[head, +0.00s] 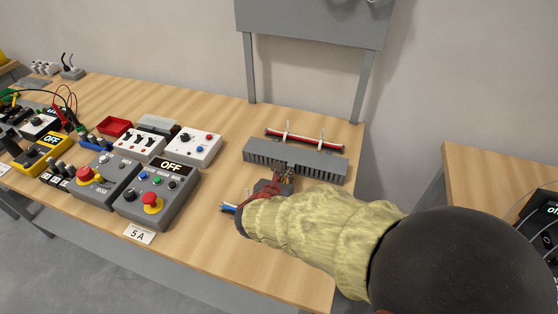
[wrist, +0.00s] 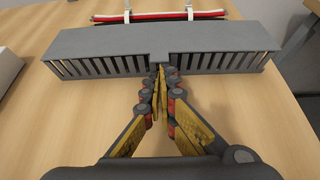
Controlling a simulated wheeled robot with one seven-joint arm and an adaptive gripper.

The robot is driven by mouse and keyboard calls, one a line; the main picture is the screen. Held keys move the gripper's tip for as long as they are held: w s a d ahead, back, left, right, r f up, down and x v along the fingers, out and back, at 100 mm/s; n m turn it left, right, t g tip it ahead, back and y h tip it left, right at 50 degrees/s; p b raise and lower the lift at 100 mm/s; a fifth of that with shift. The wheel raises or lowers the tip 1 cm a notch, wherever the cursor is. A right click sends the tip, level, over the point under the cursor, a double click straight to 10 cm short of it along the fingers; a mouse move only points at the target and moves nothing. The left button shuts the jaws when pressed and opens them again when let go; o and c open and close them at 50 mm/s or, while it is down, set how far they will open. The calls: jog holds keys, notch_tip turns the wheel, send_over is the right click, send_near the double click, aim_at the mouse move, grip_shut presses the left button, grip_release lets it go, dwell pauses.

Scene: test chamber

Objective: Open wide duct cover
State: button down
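The wide duct is a long grey slotted channel on the wooden table; its flat grey cover (head: 297,158) lies on top along the whole length. In the wrist view the cover (wrist: 95,43) shows a small tab (wrist: 159,59) at the middle of its near edge. My gripper (head: 281,174) reaches to the duct's near side. In the wrist view the gripper (wrist: 161,71) has its fingertips drawn together right at the tab. I cannot tell whether the tab is pinched between them. The duct's inside is hidden.
Red, white and black cables (head: 304,141) in white holders lie behind the duct. Control boxes, including a grey one (head: 158,194) with a red stop button and an OFF sign, stand to the left. A grey panel (head: 313,22) on legs rises behind. The table's right edge is near.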

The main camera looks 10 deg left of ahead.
aim_at(290, 165)
jog(key=shift+r, duration=0.3)
jog(key=shift+r+p, duration=0.35)
jog(key=shift+p, duration=0.1)
jog(key=shift+r+p, duration=0.85)
jog(key=shift+r, duration=0.2)
jog(key=shift+w+r+p, duration=0.5)
jog(key=shift+w+r, duration=0.45)
jog(key=shift+w+d+r+p, duration=0.1)
jog(key=shift+w+r+p, duration=0.4)
jog(key=shift+w+r, duration=0.05)
jog(key=shift+s+a+p, duration=0.15)
jog(key=shift+s+p, duration=0.05)
jog(key=shift+s, duration=1.55)
jog(key=shift+s+a+p, duration=0.1)
jog(key=shift+s+p, duration=0.05)
jog(key=shift+s, duration=1.6)
